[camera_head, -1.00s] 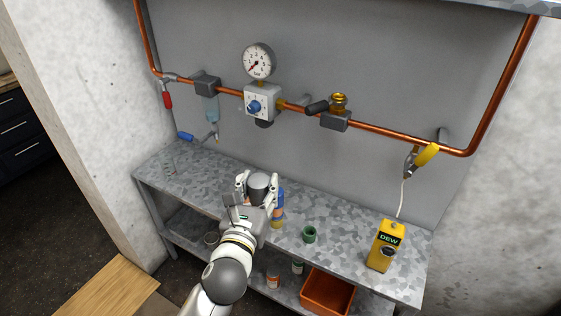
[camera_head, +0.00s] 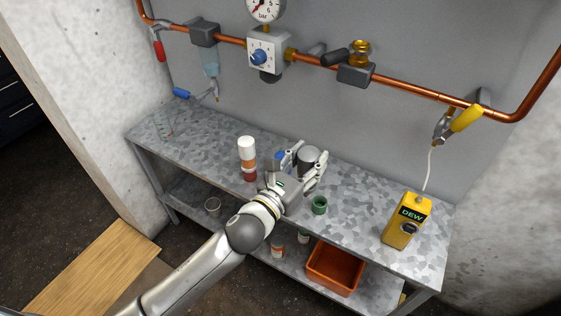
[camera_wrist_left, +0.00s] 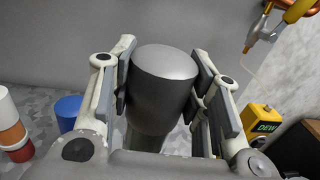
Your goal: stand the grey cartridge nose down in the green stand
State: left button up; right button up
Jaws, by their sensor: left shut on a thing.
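The grey cartridge (camera_head: 309,157) is a plain dark grey cylinder. My left gripper (camera_head: 308,165) is shut on it, with a finger on each side, and holds it roughly upright above the shelf top. In the left wrist view the cartridge (camera_wrist_left: 164,85) fills the middle between the pads; its lower end is hidden, and a dull green patch shows beneath it. The green stand (camera_head: 319,205) is a small round cup on the shelf top, just in front and slightly right of the gripper in the head view. My right gripper is out of view.
Left of the gripper stand a white, orange and red cylinder (camera_head: 247,157) and a blue-topped one (camera_head: 279,159). A yellow DEW box (camera_head: 407,222) stands at the right end of the metal shelf top (camera_head: 360,205). Pipes run along the wall. An orange bin (camera_head: 335,268) is below.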

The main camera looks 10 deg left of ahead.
pick_arm(q)
jog(key=w+d+f+m+g+h+b, duration=0.1)
jog(key=w+d+f+b, duration=0.3)
jog(key=f, duration=0.5)
jog(key=w+m+h+b, duration=0.1)
jog(key=w+b, duration=0.1)
jog(key=b, duration=0.1)
jog(key=shift+w+d+f+g+h, duration=0.15)
jog(key=shift+w+d+g+h, duration=0.15)
jog(key=shift+g, duration=0.1)
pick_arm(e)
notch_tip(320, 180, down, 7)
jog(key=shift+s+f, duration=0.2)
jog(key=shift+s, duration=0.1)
pick_arm(q)
jog(key=shift+f, duration=0.1)
jog(key=shift+f, duration=1.9)
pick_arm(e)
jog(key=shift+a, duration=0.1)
pick_arm(q)
jog(key=shift+f, duration=0.2)
jog(key=o, duration=1.3)
jog(key=shift+s+a, duration=0.1)
